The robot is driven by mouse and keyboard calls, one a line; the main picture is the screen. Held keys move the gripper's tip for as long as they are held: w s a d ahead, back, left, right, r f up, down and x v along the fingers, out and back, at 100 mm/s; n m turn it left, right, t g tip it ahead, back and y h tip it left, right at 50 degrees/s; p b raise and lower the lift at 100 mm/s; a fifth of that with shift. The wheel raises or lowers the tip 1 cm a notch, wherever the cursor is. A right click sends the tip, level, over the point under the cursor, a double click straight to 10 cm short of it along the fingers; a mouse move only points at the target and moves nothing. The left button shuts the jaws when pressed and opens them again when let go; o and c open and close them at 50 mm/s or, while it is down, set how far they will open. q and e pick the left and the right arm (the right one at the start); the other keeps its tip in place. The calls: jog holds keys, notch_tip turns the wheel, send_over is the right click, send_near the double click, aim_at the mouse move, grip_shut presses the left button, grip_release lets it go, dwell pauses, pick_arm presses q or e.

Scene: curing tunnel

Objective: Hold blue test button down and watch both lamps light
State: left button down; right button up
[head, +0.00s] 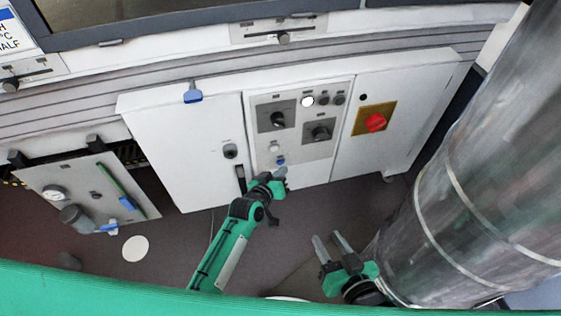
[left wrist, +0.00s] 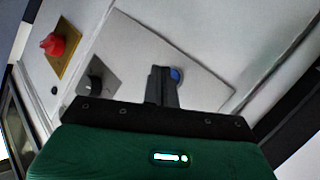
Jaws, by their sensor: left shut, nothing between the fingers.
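The blue test button (head: 281,161) sits low on the grey control panel (head: 262,120) of the white cabinet. My left gripper (head: 281,171) is shut and empty, its tips just below the button in the head view. In the left wrist view the shut fingers (left wrist: 163,82) partly cover the blue button (left wrist: 177,75); I cannot tell whether they touch or press it. At the panel top, one round lamp (head: 307,101) is bright white; two round fittings (head: 323,99) beside it are dark. My right gripper (head: 333,245) is open and empty, low and away from the cabinet.
A red knob (head: 376,123) on a yellow plate is right of the panel. Black rotary switches (head: 319,131) and a pale button (head: 274,147) are above the blue one. A gauge panel (head: 85,192) hangs at left. A large metal duct (head: 480,170) fills the right.

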pick_arm(q)
jog(key=shift+w, duration=0.2)
dwell(0.7)
jog(key=shift+w+a, duration=0.1)
jog(key=shift+w, duration=0.15)
jog(key=shift+w+a, duration=0.15)
jog(key=shift+w, duration=0.2)
dwell(3.7)
jog(key=shift+s, duration=0.1)
jog(key=shift+s+d+p, duration=0.25)
jog(key=shift+s+p, duration=0.4)
jog(key=shift+s, duration=0.1)
